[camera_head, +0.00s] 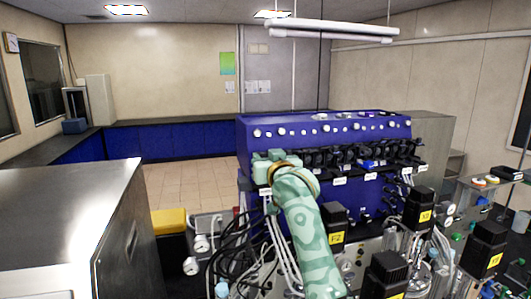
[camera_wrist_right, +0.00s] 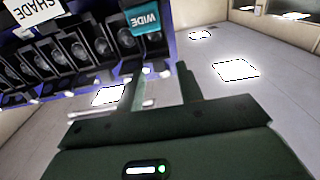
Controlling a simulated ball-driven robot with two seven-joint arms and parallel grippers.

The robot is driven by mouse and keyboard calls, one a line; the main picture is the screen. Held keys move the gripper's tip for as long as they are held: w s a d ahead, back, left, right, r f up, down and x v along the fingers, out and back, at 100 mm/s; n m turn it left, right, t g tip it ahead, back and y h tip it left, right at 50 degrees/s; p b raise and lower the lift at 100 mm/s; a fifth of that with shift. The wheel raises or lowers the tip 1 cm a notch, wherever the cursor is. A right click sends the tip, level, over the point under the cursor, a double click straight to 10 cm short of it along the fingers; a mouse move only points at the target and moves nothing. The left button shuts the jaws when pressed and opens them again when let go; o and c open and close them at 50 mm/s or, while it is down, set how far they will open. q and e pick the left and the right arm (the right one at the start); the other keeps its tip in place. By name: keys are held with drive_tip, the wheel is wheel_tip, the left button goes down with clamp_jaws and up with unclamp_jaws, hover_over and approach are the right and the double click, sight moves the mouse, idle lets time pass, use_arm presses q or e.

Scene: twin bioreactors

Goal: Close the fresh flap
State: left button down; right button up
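The blue bioreactor cabinet (camera_head: 300,135) carries a row of black pump heads with small white labels along its front. I cannot read the word "fresh" on any label, so I cannot tell which flap is the fresh one. My right gripper (camera_head: 268,165) is at the left end of this row; its arm hides part of the cabinet front. In the right wrist view its two dark fingers (camera_wrist_right: 161,70) stand apart with nothing between them. My left gripper is not in view.
Hoses and cables (camera_head: 240,245) hang below the row. Black motor blocks (camera_head: 336,228) with yellow tags stand in front, among glass vessels. A steel-topped cabinet (camera_head: 70,195) is at the left. A side shelf (camera_head: 490,183) is at the right.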

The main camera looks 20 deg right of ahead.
drive_tip(key=shift+w, duration=0.45)
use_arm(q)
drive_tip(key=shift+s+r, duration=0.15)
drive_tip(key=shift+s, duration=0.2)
use_arm(e)
drive_tip(key=shift+w, duration=0.25)
